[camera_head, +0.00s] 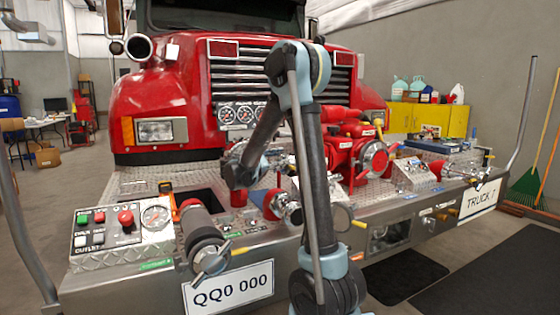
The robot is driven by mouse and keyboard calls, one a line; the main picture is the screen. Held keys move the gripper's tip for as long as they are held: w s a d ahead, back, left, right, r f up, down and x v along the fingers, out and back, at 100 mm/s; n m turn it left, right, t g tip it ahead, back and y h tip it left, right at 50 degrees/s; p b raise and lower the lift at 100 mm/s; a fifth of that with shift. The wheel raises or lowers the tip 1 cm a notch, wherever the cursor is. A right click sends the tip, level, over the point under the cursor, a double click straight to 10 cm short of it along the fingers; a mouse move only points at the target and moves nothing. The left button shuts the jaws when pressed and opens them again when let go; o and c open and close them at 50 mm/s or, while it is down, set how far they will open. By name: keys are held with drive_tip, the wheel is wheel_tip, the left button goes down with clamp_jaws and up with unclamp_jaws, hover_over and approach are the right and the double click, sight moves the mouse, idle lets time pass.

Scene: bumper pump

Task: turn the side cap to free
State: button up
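A red pump (345,140) sits on the truck's bumper, with a round silver cap (375,158) on its right side. A second silver cap (288,209) shows lower, beside my arm. A third silver cap with lugs (208,256) closes a dark pipe at the bumper's front left. I cannot tell for certain which one is the side cap. My arm rises in front of the bumper and bends down to the left, its wrist just left of the pump. My gripper's fingers are hidden or too small to make out, and I see no clear contact with a cap.
A control panel (118,232) with buttons and a gauge stands at the bumper's left. Another small panel (414,174) is right of the pump. Upright rails flank the bumper. A yellow cabinet (428,119) stands behind at right. Black mats (470,270) lie on the floor at right.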

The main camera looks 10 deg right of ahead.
drive_tip(key=shift+w+d, duration=0.25)
drive_tip(key=shift+d, duration=0.2)
clamp_jaws()
